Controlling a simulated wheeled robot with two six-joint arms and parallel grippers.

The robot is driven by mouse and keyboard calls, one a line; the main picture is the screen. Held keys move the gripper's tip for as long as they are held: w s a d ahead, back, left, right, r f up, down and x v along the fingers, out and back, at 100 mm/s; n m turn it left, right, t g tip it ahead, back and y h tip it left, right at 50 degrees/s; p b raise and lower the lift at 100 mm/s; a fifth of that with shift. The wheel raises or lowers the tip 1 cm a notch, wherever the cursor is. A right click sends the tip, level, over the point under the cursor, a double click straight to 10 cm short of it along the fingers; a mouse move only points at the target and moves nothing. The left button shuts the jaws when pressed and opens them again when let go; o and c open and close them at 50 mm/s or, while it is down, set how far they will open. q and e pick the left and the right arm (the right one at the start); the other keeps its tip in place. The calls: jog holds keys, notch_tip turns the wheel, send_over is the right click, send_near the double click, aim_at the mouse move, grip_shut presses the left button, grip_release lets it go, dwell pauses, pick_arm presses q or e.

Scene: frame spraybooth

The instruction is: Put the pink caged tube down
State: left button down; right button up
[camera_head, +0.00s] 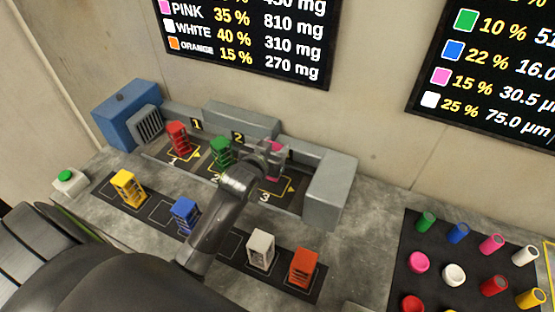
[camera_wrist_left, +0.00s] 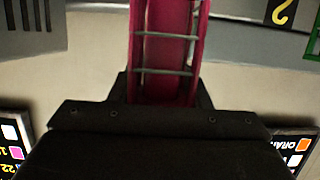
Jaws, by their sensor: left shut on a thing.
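The pink caged tube (camera_head: 276,147) is mostly hidden behind my left gripper (camera_head: 266,156) in the head view, at slot 3 of the grey booth. The left gripper is shut on it. In the left wrist view the tube (camera_wrist_left: 165,50) looks deep pink, with grey cage bars across it, above the dark gripper body. I cannot tell whether its bottom touches the booth floor (camera_head: 289,198). A red caged tube (camera_head: 178,138) stands at slot 1 and a green one (camera_head: 221,152) at slot 2. My right gripper is not in view.
Yellow (camera_head: 127,188), blue (camera_head: 185,215), white (camera_head: 260,250) and orange (camera_head: 304,267) caged tubes stand on a dark strip in front. The booth's right block (camera_head: 331,190) is close to the left gripper. A dark mat (camera_head: 437,265) at right holds several coloured cups and tubes.

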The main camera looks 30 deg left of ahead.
pick_arm(q)
notch_tip(320, 180, down, 4)
jog(key=shift+r, duration=0.1)
jog(key=shift+f, duration=0.35)
jog(key=shift+f, duration=0.1)
jog(key=c, duration=0.8)
grip_release()
jog(key=shift+o, duration=0.2)
jog(key=b+v, duration=0.1)
jog(key=v, duration=1.1)
